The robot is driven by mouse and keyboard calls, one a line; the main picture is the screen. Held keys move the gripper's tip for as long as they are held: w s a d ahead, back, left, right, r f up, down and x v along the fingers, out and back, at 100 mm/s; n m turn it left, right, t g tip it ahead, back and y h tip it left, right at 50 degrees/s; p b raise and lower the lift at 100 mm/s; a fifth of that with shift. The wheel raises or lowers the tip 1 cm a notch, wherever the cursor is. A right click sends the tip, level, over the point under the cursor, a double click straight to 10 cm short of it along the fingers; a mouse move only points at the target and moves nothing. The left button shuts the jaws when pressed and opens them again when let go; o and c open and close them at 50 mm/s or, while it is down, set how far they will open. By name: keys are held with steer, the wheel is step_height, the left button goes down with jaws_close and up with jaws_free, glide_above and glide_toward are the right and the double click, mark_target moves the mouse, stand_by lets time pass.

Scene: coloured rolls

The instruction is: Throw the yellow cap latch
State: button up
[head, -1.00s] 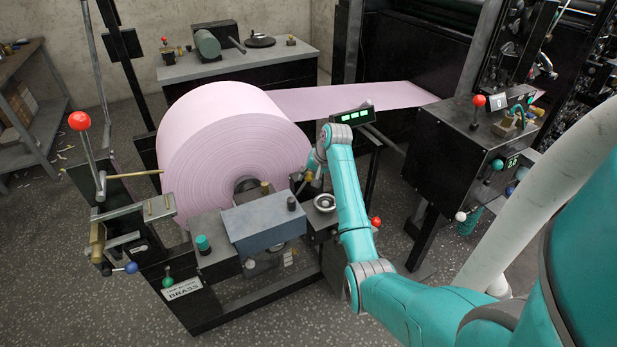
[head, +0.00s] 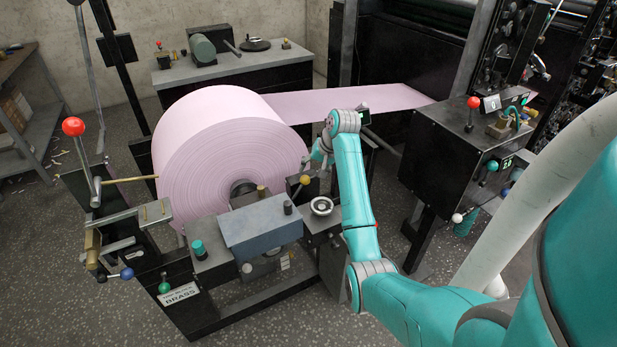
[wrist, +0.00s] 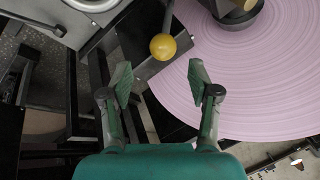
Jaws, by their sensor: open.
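A yellow ball knob (head: 305,180) tops a short dark lever on the roll stand, just right of the pink roll's core; I take it as the cap latch. The knob also shows at the upper middle of the wrist view (wrist: 163,47), its lever running up out of frame. My gripper (wrist: 160,75) is open and empty, its two fingers spread either side of the knob's line, with the knob beyond the fingertips and apart from them. In the head view my gripper (head: 318,160) hangs just above and right of the knob, partly hidden by my arm.
The big pink paper roll (head: 225,150) stands close left of my gripper. A blue-grey block (head: 260,228) and a silver handwheel (head: 321,206) sit in front of the knob. A black cabinet (head: 455,150) stands to the right. A red-knobbed lever (head: 73,127) rises at far left.

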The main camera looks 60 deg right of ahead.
steer(key=v, duration=0.5)
steer(key=shift+f, duration=0.1)
stand_by(0.5)
